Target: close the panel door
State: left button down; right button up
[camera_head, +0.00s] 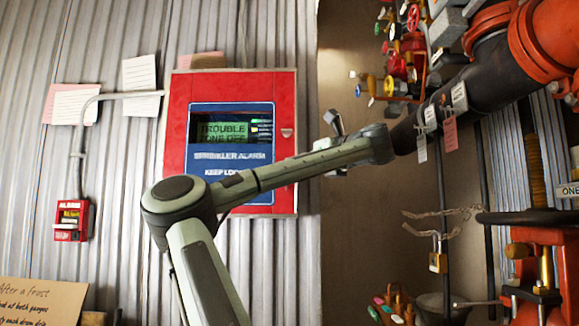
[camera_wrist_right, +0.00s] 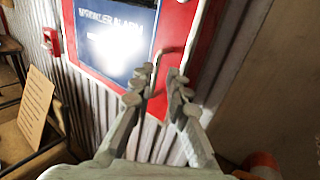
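The red panel door (camera_head: 180,120) is on the corrugated wall, with a dark window, a blue label and a small silver latch (camera_head: 287,132) at its right edge. I cannot tell whether it is flush or ajar. My arm crosses in front of its lower right part in the head view. In the right wrist view, the door's red edge (camera_wrist_right: 206,30) and blue label are ahead of my right gripper (camera_wrist_right: 160,88). Its fingers are apart, with a gap between them. A thin bent grey rod (camera_wrist_right: 168,50) shows by the fingertips; contact is unclear. My left gripper is not seen.
A red alarm box (camera_head: 71,222) and paper notes (camera_head: 141,85) are on the wall at left. A cardboard sign (camera_head: 40,302) stands lower left. A large black pipe (camera_head: 470,85) and red valve parts (camera_head: 545,245) crowd the right side. A padlock (camera_head: 438,262) hangs there.

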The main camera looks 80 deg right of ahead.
jog(key=v, duration=0.6)
jog(key=shift+r, duration=0.1)
dwell(0.3)
